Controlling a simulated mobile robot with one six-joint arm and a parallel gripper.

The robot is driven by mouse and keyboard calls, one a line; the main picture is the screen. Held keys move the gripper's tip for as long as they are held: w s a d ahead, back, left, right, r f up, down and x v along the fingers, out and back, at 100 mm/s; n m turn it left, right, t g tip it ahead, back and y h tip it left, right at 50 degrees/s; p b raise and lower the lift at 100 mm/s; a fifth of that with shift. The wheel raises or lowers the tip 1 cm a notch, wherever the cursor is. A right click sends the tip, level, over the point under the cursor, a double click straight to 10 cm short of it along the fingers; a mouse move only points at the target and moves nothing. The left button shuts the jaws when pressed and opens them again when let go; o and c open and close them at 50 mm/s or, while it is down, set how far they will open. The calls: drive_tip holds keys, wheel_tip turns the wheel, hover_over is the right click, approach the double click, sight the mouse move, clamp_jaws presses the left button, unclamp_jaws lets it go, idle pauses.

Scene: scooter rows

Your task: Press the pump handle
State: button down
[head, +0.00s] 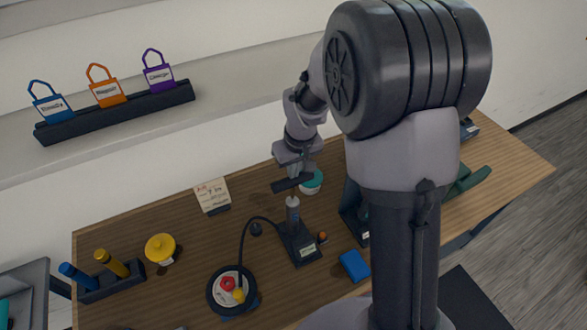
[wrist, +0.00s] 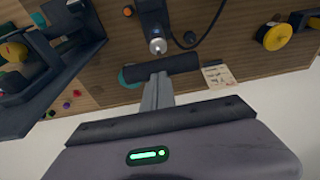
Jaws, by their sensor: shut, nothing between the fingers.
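The floor pump has a black base (head: 300,247) on the wooden table and an upright grey barrel (head: 293,207); its barrel with a silver top also shows in the wrist view (wrist: 156,32). The pump handle (head: 291,183) is a dark crossbar above the barrel; in the wrist view the handle (wrist: 178,64) lies across just past my fingertips. My gripper (head: 295,170) is shut and empty, pointing down right over the middle of the handle. In the wrist view my gripper (wrist: 159,79) meets the bar's edge; I cannot tell whether it touches.
A black hose (head: 243,240) runs from the pump to a round black-rimmed disc (head: 212,290). A teal-and-white round item (head: 313,183) stands close behind the handle.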

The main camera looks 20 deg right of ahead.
sight(296, 185)
drive_tip(key=b+x, duration=0.2)
drive_tip(key=s+b+x, duration=0.1)
drive_tip(key=b+x, duration=0.4)
drive_tip(key=x, duration=0.1)
drive_tip(key=shift+s+d+f, duration=0.15)
drive_tip(key=shift+s+f, duration=0.2)
drive_tip(key=shift+s, duration=0.05)
drive_tip(key=shift+s+r, duration=0.1)
drive_tip(key=shift+s, duration=0.1)
drive_tip(key=shift+w+r, duration=0.1)
drive_tip(key=shift+r, duration=0.2)
drive_tip(key=r+p, duration=0.2)
drive_tip(key=r, duration=0.1)
drive_tip(key=r+p, duration=0.1)
drive_tip(key=r, duration=0.1)
drive_tip(key=shift+w+r, duration=0.2)
drive_tip(key=shift+w, duration=0.15)
drive_tip(key=v, duration=0.8)
drive_tip(key=shift+r+p, duration=0.2)
drive_tip(key=shift+p, duration=0.25)
drive_tip(key=shift+s, duration=0.1)
